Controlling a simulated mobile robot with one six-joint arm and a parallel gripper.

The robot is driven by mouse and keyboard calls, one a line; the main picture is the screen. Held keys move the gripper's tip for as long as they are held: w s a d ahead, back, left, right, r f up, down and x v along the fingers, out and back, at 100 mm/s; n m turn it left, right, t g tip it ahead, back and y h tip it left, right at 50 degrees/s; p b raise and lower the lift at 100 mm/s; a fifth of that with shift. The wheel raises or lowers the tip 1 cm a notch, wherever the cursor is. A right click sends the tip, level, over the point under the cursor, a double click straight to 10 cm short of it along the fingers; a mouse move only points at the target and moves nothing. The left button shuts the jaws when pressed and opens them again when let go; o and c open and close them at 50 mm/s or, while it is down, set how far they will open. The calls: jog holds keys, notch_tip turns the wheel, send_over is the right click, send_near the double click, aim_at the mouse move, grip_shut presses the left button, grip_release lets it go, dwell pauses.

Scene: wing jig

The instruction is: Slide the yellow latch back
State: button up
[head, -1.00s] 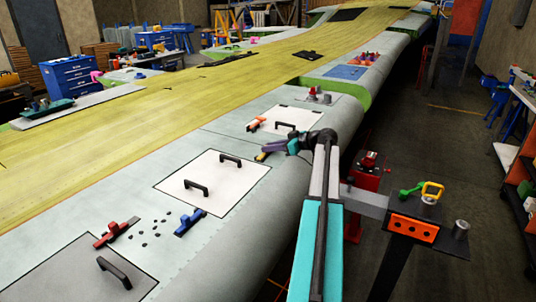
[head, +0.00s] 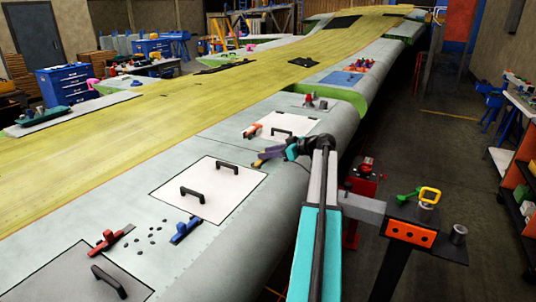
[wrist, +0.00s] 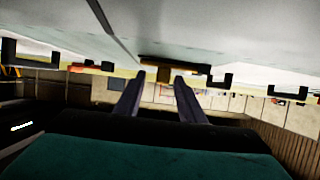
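The yellow latch (head: 259,162) sits on the wing skin just beyond the upper right corner of the nearer white panel. In the wrist view the yellow latch (wrist: 164,74) shows ahead, on a dark strip, at the upper middle. My gripper (head: 268,153) is low over the wing beside the latch and hides part of it in the head view. In the wrist view my gripper (wrist: 160,76) has its two fingers apart, with the yellow piece seen between the tips. I cannot tell whether the fingers touch it.
A white panel (head: 215,205) with black handles lies nearby. A blue latch (head: 186,230), a red latch (head: 108,241) and an orange latch (head: 253,131) are on the wing. Small dark pieces (head: 153,238) lie between blue and red. A stand with an orange block (head: 410,232) is at right.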

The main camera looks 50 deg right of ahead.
jog(key=b+v, duration=0.3)
jog(key=v, duration=0.9)
jog(key=shift+f+b, duration=0.15)
jog(key=shift+b, duration=0.15)
jog(key=shift+v, duration=0.8)
